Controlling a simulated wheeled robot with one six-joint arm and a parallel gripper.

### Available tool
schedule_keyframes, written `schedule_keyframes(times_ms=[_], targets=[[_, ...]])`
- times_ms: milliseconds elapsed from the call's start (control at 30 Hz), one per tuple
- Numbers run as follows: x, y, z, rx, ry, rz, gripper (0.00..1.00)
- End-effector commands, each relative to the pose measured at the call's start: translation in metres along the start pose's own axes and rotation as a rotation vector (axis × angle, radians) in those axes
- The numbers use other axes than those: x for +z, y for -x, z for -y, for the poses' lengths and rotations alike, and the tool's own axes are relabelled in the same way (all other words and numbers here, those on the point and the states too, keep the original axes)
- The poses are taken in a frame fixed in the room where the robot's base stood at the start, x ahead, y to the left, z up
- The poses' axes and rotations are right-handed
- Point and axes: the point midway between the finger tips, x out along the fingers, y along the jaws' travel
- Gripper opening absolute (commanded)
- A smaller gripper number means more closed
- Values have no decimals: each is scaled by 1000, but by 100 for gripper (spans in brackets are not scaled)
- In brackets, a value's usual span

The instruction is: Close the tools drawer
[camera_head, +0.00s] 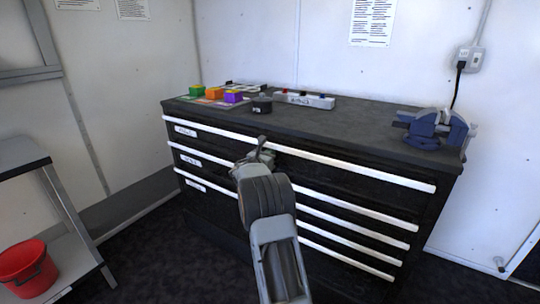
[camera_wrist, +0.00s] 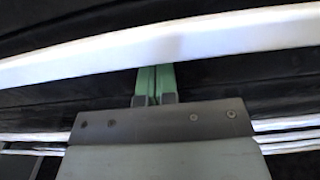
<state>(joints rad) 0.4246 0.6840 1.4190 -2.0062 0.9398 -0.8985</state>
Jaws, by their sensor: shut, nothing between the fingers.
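A black drawer cabinet (camera_head: 330,185) with long white handle strips stands ahead. Small labels sit at the left of its upper drawers, too small to read, so I cannot tell which is the tools drawer. The drawer fronts look about flush, and I see no clearly open drawer. My gripper (camera_head: 262,146) is at the front of the cabinet, by the top white handle strip (camera_head: 350,170). In the wrist view its green fingertips (camera_wrist: 155,80) are together and empty, right at the lower edge of a white handle strip (camera_wrist: 210,40). I cannot tell whether they touch it.
On the cabinet top are coloured blocks (camera_head: 213,94), a dark round object (camera_head: 262,105), a grey strip with coloured buttons (camera_head: 304,100) and a blue vise (camera_head: 435,128). A shelf stand (camera_head: 22,155) with a red bucket (camera_head: 27,270) stands at the left.

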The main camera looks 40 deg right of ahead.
Motion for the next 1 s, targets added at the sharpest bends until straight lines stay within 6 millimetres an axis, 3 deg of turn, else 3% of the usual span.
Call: schedule_keyframes(times_ms=[133, 267, 700, 1000], targets=[[7, -3, 2, 0, -2, 12, 0], [6, 7, 2, -2, -3, 12, 0], [6, 96, -2, 2, -1, 5, 0], [4, 133, -1, -4, -2, 5, 0]])
